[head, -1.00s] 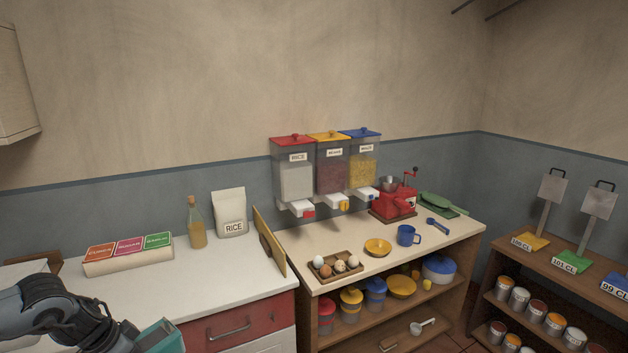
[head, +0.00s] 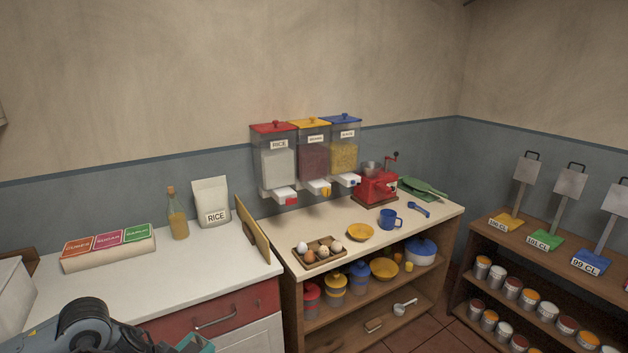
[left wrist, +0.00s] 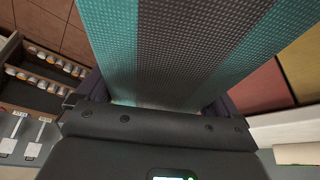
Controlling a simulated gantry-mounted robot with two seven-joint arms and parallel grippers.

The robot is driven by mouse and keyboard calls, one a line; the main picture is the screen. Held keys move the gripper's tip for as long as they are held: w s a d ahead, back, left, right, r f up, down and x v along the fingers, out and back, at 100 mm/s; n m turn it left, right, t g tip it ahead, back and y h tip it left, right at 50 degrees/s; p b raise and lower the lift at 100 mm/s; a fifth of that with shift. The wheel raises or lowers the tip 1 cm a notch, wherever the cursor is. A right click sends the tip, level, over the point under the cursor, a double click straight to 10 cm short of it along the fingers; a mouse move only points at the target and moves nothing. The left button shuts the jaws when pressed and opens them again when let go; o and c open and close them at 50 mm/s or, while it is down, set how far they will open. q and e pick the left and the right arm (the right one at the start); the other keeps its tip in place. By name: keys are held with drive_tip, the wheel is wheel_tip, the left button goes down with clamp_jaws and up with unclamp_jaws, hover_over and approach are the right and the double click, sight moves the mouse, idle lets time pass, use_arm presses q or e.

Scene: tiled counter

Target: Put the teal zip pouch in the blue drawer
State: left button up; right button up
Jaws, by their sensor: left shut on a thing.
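A teal and dark-grey striped pouch (left wrist: 165,45) fills the top middle of the left wrist view. My left gripper (left wrist: 155,108) is shut on it. In the head view only a small teal corner of the pouch (head: 201,345) shows at the bottom edge, beside my left arm; the fingertips are out of that picture. No blue drawer shows. A red drawer (head: 190,318) with a metal handle is shut under the white counter, just above and right of the pouch corner. My right gripper is in neither view.
The white counter (head: 140,285) holds a label box (head: 108,246), a bottle (head: 178,215) and a rice bag (head: 212,202). A wooden board (head: 252,229) stands at its right end. A wooden shelf unit (head: 292,275) with dishes stands beyond, and a can rack (head: 495,242) stands far right.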

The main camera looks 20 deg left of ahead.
use_arm(q)
drive_tip(key=w+d+r+m, duration=0.1)
drive_tip(key=w+d+r, duration=0.1)
drive_tip(key=d, duration=0.6)
drive_tip(key=w+d+r+h, duration=0.1)
drive_tip(key=w+d+r, duration=0.15)
drive_tip(key=d, duration=0.55)
drive_tip(key=w+d+r+m, duration=0.1)
drive_tip(key=w+d+r, duration=0.15)
drive_tip(key=d, duration=0.55)
wheel_tip(320, 180, down, 11)
drive_tip(key=d+n, duration=0.2)
wheel_tip(320, 180, up, 35)
drive_tip(key=w+a+n+y+p, duration=0.1)
drive_tip(key=w+p, duration=0.1)
drive_tip(key=p, duration=3.2)
drive_tip(key=shift+w+a+f+p, duration=0.2)
drive_tip(key=shift+a+p, duration=0.1)
drive_tip(key=shift+a, duration=0.1)
drive_tip(key=shift+r, duration=0.1)
